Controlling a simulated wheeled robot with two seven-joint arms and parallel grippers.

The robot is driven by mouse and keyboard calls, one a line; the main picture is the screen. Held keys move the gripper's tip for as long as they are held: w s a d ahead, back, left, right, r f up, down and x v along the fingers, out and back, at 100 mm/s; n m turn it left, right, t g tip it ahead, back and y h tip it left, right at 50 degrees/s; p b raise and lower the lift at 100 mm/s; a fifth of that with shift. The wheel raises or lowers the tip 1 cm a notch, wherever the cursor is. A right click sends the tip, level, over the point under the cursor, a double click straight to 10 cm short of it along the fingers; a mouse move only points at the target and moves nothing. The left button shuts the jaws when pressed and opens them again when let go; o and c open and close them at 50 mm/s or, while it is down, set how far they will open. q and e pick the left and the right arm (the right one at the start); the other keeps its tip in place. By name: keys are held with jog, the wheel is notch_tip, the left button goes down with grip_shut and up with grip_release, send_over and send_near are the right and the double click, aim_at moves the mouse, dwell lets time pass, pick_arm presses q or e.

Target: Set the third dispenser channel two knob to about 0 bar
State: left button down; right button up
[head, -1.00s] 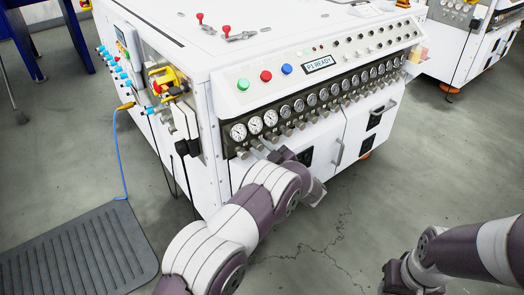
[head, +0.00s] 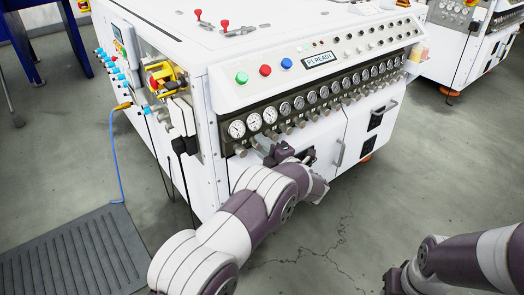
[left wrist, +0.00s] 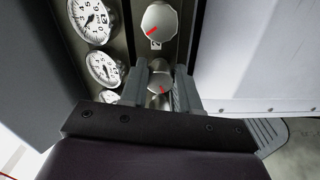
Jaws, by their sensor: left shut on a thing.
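A row of round gauges (head: 270,116) with small knobs below runs along the front of the white machine. My left gripper (head: 268,150) is at the left part of the knob row in the head view. In the left wrist view its two grey fingers (left wrist: 161,88) are shut on a silver knob (left wrist: 159,86) with a red mark. Another silver knob (left wrist: 159,20) with a red mark is apart from the fingers, with a "2" label beside it. Gauges (left wrist: 104,68) stand left of the knobs; the lowest is partly hidden. My right gripper (head: 392,280) is at the bottom edge, partly cut off.
Green (head: 242,78), red (head: 265,70) and blue (head: 286,64) buttons and a display (head: 319,59) sit above the gauges. A door handle (head: 339,152) sticks out right of my left gripper. The floor in front is clear.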

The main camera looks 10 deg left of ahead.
pick_arm(q)
jog(key=n+b, duration=0.3)
jog(key=n, duration=0.1)
jog(key=shift+f+n, duration=0.1)
jog(key=shift+n, duration=0.3)
dwell(0.4)
jog(key=c, duration=0.8)
grip_release()
jog(key=shift+d+r, duration=0.1)
jog(key=shift+r, duration=0.1)
jog(key=p+v, duration=0.4)
jog(key=v, duration=0.8)
jog(key=shift+s+d+f, duration=0.1)
jog(key=shift+s+d, duration=0.1)
jog(key=shift+s, duration=0.1)
